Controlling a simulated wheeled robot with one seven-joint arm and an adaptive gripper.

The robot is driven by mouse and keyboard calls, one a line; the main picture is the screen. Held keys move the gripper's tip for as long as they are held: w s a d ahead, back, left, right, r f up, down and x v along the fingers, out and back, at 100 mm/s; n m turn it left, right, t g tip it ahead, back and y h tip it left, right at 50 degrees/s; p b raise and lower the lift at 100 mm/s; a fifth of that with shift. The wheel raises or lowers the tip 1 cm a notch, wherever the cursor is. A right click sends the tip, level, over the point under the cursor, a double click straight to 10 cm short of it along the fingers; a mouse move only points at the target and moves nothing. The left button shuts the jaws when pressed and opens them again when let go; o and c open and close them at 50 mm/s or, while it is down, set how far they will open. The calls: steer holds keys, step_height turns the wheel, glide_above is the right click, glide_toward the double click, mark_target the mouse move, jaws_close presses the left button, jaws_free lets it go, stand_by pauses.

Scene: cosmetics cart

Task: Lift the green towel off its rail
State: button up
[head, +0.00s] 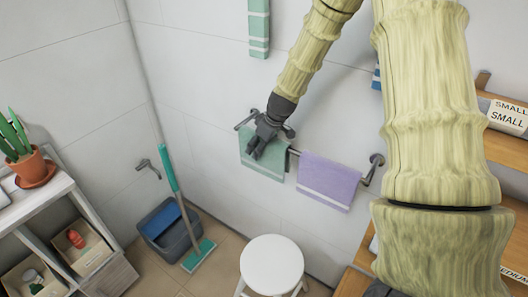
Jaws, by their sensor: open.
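The green towel (263,161) hangs over the left part of a wall rail (294,152), with a pale stripe near its lower edge. My gripper (257,153) is open in front of the towel's upper part and hides some of it and of the rail's left end. I cannot tell whether the fingers touch the cloth. A lilac towel (328,181) hangs on the same rail to the right, close beside the green one.
A white stool (272,264) stands below the rail. A blue-grey bucket (168,229) and a mop (171,178) stand by the wall at left. Shelves with a potted plant (27,163) are far left; wooden shelves (507,150) are right. A green-striped cloth (259,28) hangs above.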

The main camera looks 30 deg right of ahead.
steer(key=shift+f, duration=0.25)
stand_by(0.3)
steer(key=c, duration=1.2)
